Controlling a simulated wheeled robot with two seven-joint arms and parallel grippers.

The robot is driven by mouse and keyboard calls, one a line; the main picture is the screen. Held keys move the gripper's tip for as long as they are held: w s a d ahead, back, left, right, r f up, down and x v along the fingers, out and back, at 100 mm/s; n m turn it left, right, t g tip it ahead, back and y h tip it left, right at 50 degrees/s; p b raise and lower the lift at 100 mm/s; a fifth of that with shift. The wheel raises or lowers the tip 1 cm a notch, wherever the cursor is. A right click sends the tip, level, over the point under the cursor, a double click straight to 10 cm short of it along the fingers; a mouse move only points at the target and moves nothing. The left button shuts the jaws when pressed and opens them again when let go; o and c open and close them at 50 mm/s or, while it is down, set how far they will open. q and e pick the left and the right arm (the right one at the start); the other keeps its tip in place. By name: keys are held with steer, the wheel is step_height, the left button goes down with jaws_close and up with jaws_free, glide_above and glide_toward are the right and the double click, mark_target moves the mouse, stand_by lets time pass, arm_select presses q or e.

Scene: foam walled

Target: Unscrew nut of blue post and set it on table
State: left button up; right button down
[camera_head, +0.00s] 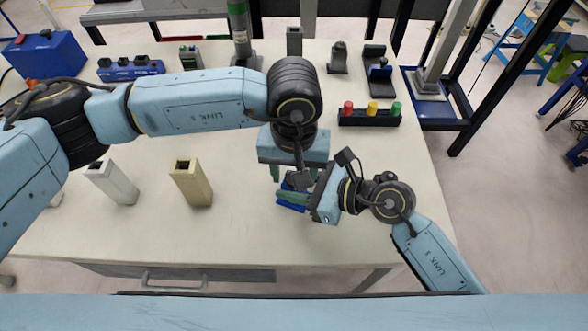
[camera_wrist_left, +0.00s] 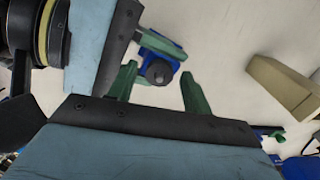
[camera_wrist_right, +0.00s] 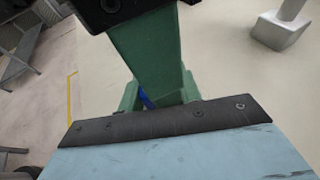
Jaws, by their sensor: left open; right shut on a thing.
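The blue post (camera_wrist_left: 176,51) stands on the table, its blue base (camera_head: 291,207) showing in the head view under my grippers. A dark grey round nut (camera_wrist_left: 158,73) sits on top of it. My left gripper (camera_wrist_left: 159,78) points down above the post, open, with one green finger on each side of the nut and gaps between. My right gripper (camera_head: 297,196) comes in low from the side and is shut on the blue post. In the right wrist view a sliver of blue (camera_wrist_right: 146,99) shows between its green fingers; the rest is hidden.
A tan block (camera_head: 191,184) and a whitish block (camera_head: 113,182) stand to the left. A black strip with red, yellow and green knobs (camera_head: 370,116) lies right of my left gripper. Several fixtures line the back. The table (camera_head: 240,225) is bare at the front.

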arm_select(q)
steer(key=shift+r, duration=2.4)
steer(key=shift+c, duration=0.3)
step_height(320, 180, up, 3)
steer(key=m, duration=0.3)
steer(key=shift+f, duration=3.95)
jaws_close()
steer(key=shift+n, duration=1.5)
jaws_free()
